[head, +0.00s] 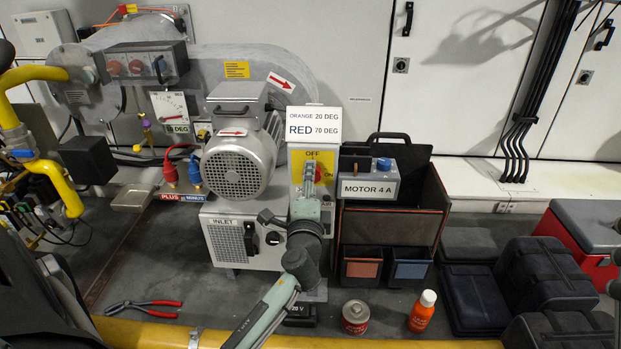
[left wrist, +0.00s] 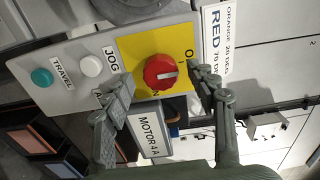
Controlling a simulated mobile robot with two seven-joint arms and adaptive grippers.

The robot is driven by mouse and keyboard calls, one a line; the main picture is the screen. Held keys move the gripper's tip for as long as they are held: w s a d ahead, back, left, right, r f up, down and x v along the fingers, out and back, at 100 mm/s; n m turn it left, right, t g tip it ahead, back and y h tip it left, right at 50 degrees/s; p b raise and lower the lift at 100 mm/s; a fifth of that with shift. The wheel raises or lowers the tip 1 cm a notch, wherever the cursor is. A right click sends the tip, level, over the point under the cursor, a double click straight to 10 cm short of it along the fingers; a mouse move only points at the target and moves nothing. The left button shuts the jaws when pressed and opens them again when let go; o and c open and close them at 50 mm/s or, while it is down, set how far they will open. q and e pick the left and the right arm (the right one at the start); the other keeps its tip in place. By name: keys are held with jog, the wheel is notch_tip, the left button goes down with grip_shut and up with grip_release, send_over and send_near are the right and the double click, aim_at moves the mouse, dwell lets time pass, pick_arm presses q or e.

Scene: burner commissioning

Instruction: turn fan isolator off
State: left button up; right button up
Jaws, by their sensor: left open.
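The fan isolator is a red knob (left wrist: 160,72) on a yellow plate (left wrist: 128,46), marked OFF and ON; in the head view the plate (head: 298,160) is on the grey post above the inlet box. My left gripper (left wrist: 163,80) is open, with one finger on each side of the knob. I cannot tell whether the fingers touch it. In the head view my left gripper (head: 309,186) covers much of the knob. My right gripper is not in view.
A JOG button (left wrist: 91,65) and a TRAVEL button (left wrist: 42,77) sit beside the plate. A sign (head: 314,125) stands above it, the MOTOR 4 A box (head: 368,190) to its right, and the fan motor (head: 237,165) to its left. Pliers (head: 145,304) lie on the floor.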

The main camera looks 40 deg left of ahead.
pick_arm(q)
jog(key=v, duration=1)
jog(key=shift+d, duration=0.15)
